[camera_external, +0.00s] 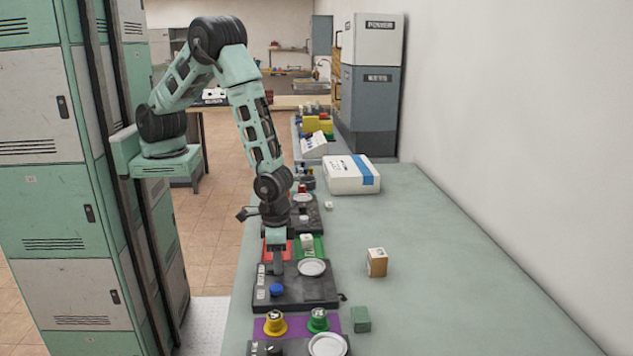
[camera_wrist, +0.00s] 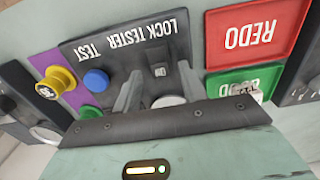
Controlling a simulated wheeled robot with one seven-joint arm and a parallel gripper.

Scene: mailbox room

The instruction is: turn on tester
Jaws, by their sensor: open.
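The lock tester is a black panel (camera_wrist: 118,62) with white "LOCK TESTER" and "TEST" lettering in the wrist view. In the external view the tester (camera_external: 300,296) lies on the bench under my gripper (camera_external: 276,268). It bears a blue button (camera_wrist: 96,80), seen also outside (camera_external: 277,289), and a pale round plate (camera_wrist: 168,101). A small dark switch (camera_wrist: 160,71) with a light label shows between the fingers. My gripper (camera_wrist: 158,88) is open, with one finger on each side of the switch in the picture. I cannot tell whether the fingers touch it.
A purple mat holds a yellow button (camera_external: 275,323) and a green button (camera_external: 318,320). A brown-and-white box (camera_external: 377,262) stands right. The bench's right side is mostly clear.

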